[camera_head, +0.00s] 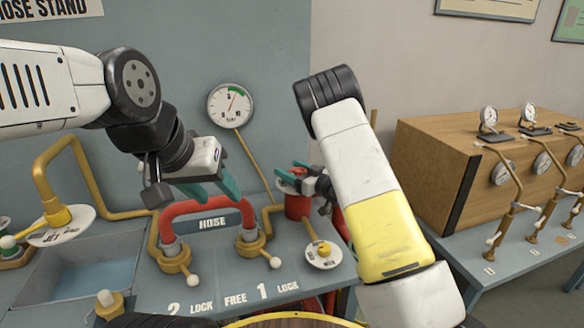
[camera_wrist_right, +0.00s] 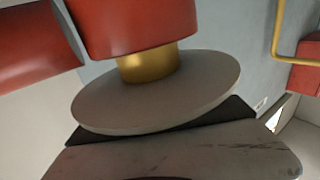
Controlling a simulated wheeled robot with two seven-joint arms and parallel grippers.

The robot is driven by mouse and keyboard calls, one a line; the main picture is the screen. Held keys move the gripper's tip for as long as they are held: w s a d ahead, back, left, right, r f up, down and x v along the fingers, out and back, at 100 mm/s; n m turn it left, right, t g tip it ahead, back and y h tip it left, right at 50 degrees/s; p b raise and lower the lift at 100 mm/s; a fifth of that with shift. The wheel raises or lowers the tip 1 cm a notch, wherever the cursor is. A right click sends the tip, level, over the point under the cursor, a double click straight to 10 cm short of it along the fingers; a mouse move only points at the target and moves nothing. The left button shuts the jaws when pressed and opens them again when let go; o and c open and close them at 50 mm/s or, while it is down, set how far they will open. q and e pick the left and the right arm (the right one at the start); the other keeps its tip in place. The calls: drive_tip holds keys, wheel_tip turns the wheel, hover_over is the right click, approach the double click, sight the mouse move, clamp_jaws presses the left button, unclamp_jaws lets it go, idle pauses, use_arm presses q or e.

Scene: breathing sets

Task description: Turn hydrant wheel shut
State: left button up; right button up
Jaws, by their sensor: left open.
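The red hydrant (camera_head: 298,207) stands at the back of the bench, partly hidden by my right arm. In the right wrist view a round grey wheel (camera_wrist_right: 155,95) sits on a short brass stem against the red hydrant body (camera_wrist_right: 130,25). My right gripper (camera_head: 293,173) is at the hydrant; its dark and grey parts show close beside the wheel in the wrist view. Whether its jaws hold the wheel cannot be told. My left gripper (camera_head: 212,187) is open with teal fingertips, above the red hose (camera_head: 205,206), and appears empty.
The hose spans two brass fittings (camera_head: 252,248) with small levers. A pressure gauge (camera_head: 231,104) is on the wall. A blue-grey basin (camera_head: 85,270) lies left, under a yellow pipe. A wooden box (camera_head: 430,150) and brass gauge stands are on the right bench.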

sight(301, 168)
drive_tip(key=shift+c, duration=1.2)
drive_tip(key=shift+m+t+h, duration=0.3)
drive_tip(key=shift+h, duration=0.1)
drive_tip(key=shift+w+d+m+t+h, duration=0.15)
drive_tip(key=shift+d+m+t+h, duration=0.05)
drive_tip(key=shift+m+t+h, duration=0.45)
drive_tip(key=m+t+h, duration=0.1)
drive_tip(key=h, duration=0.1)
drive_tip(key=m+t+h, duration=0.1)
drive_tip(key=m+h, duration=0.1)
drive_tip(key=d+m+t+h, duration=0.1)
drive_tip(key=h, duration=0.1)
drive_tip(key=shift+w, duration=0.25)
drive_tip(key=m+h, duration=0.2)
drive_tip(key=h, duration=0.1)
drive_tip(key=m+h, duration=0.1)
drive_tip(key=h, duration=0.1)
drive_tip(key=shift+d+m+t, duration=0.25)
drive_tip(key=shift+d, duration=0.15)
drive_tip(key=shift+d+m+h, duration=0.25)
drive_tip(key=shift+m+h, duration=0.45)
drive_tip(key=shift+h, duration=0.45)
drive_tip(key=shift+d+m+h, duration=0.2)
drive_tip(key=shift+m+h, duration=0.5)
drive_tip(key=shift+h, duration=0.4)
drive_tip(key=shift+d+g+h, duration=0.1)
drive_tip(key=shift+g+h, duration=0.2)
drive_tip(key=shift+g, duration=0.1)
